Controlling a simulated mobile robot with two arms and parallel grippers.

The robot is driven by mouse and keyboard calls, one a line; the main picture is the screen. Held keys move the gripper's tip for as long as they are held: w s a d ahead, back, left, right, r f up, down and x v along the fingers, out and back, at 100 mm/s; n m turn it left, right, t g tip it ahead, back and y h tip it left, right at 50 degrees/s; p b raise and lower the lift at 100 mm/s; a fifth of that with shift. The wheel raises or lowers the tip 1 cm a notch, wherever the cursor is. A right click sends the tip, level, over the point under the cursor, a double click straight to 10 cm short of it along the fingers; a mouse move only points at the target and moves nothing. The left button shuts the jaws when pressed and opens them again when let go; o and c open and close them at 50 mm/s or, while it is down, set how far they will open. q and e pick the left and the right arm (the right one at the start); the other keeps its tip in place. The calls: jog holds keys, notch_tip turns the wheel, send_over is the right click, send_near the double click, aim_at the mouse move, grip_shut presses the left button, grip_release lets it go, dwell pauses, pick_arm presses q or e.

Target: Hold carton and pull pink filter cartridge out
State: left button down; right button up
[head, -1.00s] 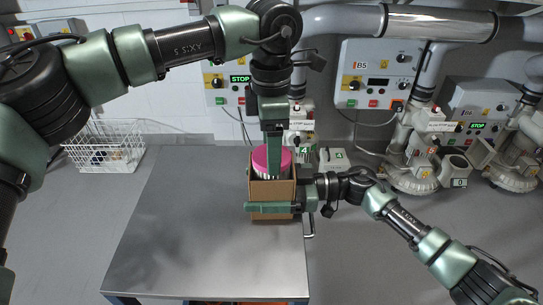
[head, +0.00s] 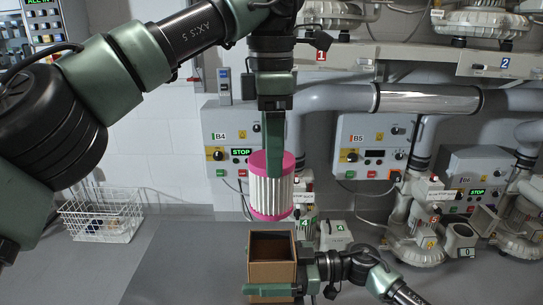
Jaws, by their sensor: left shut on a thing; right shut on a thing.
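The pink filter cartridge (head: 258,190), with pink end caps and white pleated sides, hangs upright above the carton. My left gripper (head: 274,175) points down from above and is shut on the cartridge, with one finger across its front. The brown cardboard carton (head: 272,271) stands below with its top open, and I see into its dark inside. A gap shows between the cartridge's lower cap and the carton's rim. My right gripper (head: 275,289) reaches in from the right and is shut on the carton's lower part. The carton's bottom is cut off by the picture's edge.
A white wire basket (head: 102,214) stands at the left by the wall. Control boxes B4 (head: 236,145) and B5 (head: 374,146) are mounted behind, with a thick grey pipe (head: 340,98) above. Blowers (head: 418,235) stand at the right.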

jog(key=o, duration=1.5)
jog(key=shift+w+d+b, duration=0.15)
jog(key=shift+d+b, duration=0.05)
jog(key=shift+d, duration=4.3)
jog(key=shift+w+d+b, duration=0.15)
jog(key=shift+d, duration=4.35)
